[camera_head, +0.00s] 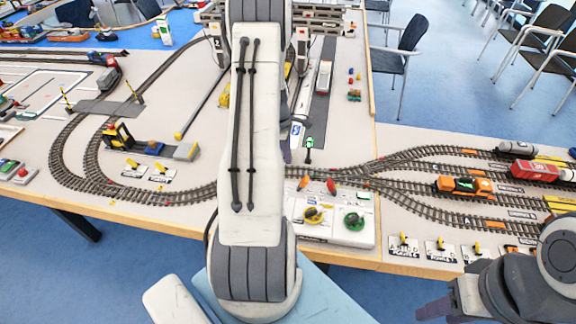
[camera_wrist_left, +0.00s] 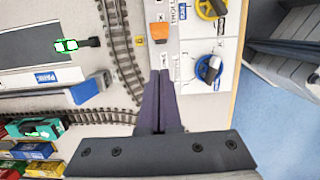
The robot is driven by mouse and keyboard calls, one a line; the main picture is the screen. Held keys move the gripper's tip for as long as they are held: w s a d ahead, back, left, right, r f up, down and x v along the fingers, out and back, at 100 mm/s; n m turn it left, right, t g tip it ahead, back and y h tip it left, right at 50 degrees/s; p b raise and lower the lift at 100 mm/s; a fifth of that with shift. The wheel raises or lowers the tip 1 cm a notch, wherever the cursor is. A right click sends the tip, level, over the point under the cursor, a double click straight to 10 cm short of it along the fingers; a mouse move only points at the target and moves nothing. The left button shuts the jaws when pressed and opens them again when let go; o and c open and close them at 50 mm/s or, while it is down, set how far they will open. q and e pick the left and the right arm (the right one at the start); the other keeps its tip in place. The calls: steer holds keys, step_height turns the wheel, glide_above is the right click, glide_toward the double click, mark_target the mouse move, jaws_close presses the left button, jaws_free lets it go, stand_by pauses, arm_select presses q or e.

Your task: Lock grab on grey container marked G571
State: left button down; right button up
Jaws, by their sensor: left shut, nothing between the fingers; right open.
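My left gripper (camera_wrist_left: 161,78) is shut and empty in the left wrist view, its dark purple fingertips together at the edge of a white control panel (camera_wrist_left: 185,35). The panel also shows in the head view (camera_head: 345,238), where my left arm covers its left side and hides the fingertips. A grey gantry crane (camera_head: 318,14) stands at the far side of the table; my arm hides its middle, including any grab. Several coloured containers (camera_wrist_left: 30,150) lie at lower left in the wrist view. I cannot make out a grey one marked G571. My right gripper (camera_head: 436,310) is open at lower right.
The panel has a yellow knob (camera_wrist_left: 211,8), a blue knob (camera_wrist_left: 208,68) and a green knob (camera_head: 353,221). An orange lever (camera_wrist_left: 158,32) is close to my left fingertips. Tracks (camera_head: 430,200) with an orange locomotive (camera_head: 462,185) run right. Blue floor lies beyond the table edge.

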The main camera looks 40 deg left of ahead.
arm_select(q)
steer(key=r, duration=0.5)
steer(key=shift+w+d+r+b, duration=0.2)
steer(key=shift+d+r+b, duration=0.1)
steer(key=shift+d+b, duration=0.1)
